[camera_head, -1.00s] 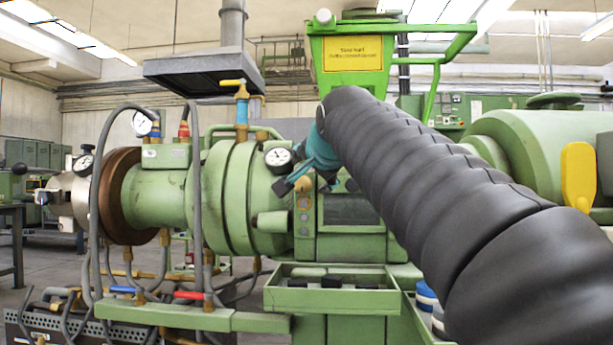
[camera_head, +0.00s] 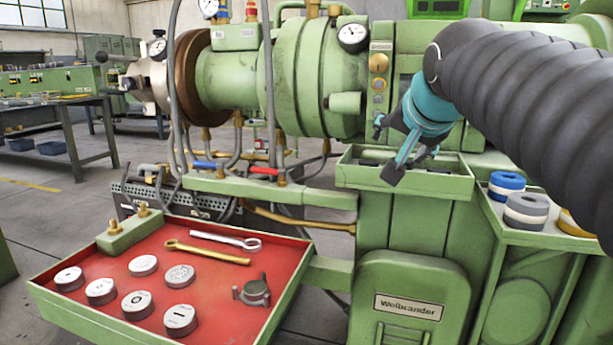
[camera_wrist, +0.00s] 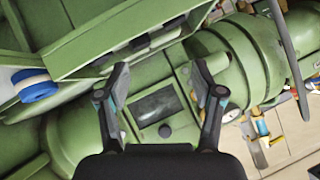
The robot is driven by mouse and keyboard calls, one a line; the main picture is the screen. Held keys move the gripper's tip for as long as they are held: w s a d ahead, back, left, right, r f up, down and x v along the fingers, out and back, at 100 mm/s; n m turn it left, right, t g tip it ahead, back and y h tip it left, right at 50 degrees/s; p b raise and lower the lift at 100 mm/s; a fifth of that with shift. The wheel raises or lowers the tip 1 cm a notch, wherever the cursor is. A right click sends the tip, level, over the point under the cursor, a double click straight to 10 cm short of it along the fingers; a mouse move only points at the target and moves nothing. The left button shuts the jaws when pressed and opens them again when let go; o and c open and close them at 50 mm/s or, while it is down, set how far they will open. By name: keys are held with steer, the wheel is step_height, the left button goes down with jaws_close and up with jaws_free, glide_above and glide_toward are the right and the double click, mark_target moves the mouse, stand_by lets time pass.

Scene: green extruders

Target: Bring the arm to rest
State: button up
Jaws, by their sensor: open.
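My gripper (camera_head: 387,152) is in the upper right of the head view, at the end of my black ribbed arm, with teal parts near the fingers. It hangs close to the green extruder (camera_head: 228,85), just above the small green tray on the machine's front. In the wrist view my gripper (camera_wrist: 160,100) has its two fingers spread apart with nothing between them. Beyond the fingers a dark rectangular panel (camera_wrist: 158,105) on the green machine shows through the gap. Whether the fingers touch the machine or tray cannot be told.
The small green tray (camera_head: 440,187) holds dark blocks. A red-lined tray (camera_head: 215,284) at lower left carries several round discs, two wrenches and a grey part. Blue and grey rolls (camera_head: 526,208) stand on a shelf at right. Open floor lies at left.

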steer(key=s+f+n+g, duration=0.3)
steer(key=s+f, duration=0.7)
steer(key=f, duration=0.4)
steer(key=s+f+n+g+p, duration=0.1)
steer(key=s+f+n+g, duration=0.1)
steer(key=s+f, duration=0.9)
step_height(320, 180, down, 4)
steer(key=shift+f+n+g, duration=0.2)
steer(key=shift+n+g, duration=0.2)
steer(key=shift+n, duration=0.2)
